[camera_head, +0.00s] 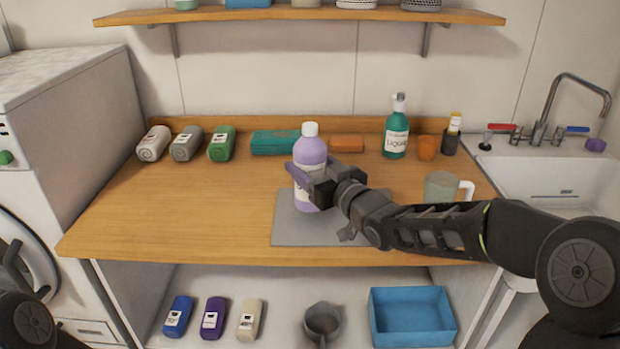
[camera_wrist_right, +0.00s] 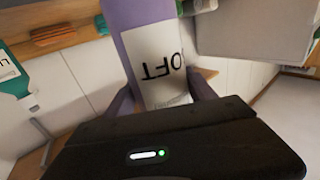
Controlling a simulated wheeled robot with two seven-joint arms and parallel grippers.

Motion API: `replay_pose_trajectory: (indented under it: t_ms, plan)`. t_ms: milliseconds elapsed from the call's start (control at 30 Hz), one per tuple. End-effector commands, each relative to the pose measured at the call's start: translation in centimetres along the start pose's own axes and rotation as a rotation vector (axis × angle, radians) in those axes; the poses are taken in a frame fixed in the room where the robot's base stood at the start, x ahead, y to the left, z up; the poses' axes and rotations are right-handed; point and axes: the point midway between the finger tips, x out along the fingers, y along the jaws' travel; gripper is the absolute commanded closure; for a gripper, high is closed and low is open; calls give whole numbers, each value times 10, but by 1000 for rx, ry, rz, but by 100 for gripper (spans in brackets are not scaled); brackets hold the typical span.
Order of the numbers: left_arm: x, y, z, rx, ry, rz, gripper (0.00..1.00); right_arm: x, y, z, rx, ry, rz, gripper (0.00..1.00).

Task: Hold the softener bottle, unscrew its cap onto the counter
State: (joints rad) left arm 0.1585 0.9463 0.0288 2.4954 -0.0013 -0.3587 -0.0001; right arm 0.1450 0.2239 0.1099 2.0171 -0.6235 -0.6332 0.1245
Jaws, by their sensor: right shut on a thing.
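The softener bottle (camera_head: 310,155) is purple with a white label and stands upright on a grey mat (camera_head: 290,230) on the wooden counter (camera_head: 180,215). Its white cap (camera_head: 310,129) is on its top. My right gripper (camera_head: 312,182) reaches in from the right and is shut around the bottle's body. In the right wrist view the purple bottle (camera_wrist_right: 128,17) and its label stand between the fingers (camera_wrist_right: 160,105). My left gripper is out of view; only a dark part of my left arm shows at the bottom left corner.
Rolled towels (camera_head: 186,143), a teal pack (camera_head: 274,142) and an orange block (camera_head: 346,143) line the back. The counter's left front is clear.

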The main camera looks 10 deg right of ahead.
Motion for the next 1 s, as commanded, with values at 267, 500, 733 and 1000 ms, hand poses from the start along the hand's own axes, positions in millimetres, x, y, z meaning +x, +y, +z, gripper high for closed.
replay_pose_trajectory:
  t_ms: [267, 500, 733, 1000]
  plan:
    - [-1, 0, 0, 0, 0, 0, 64, 0, 0, -53, -2, 7, 0, 100]
    - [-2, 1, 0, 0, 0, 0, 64, 0, 0, -64, -1, 5, -1, 100]
    - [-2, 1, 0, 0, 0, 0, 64, 0, 0, -63, 0, 5, 0, 100]
    - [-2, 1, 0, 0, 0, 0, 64, 0, 0, -63, 0, 5, 0, 38]
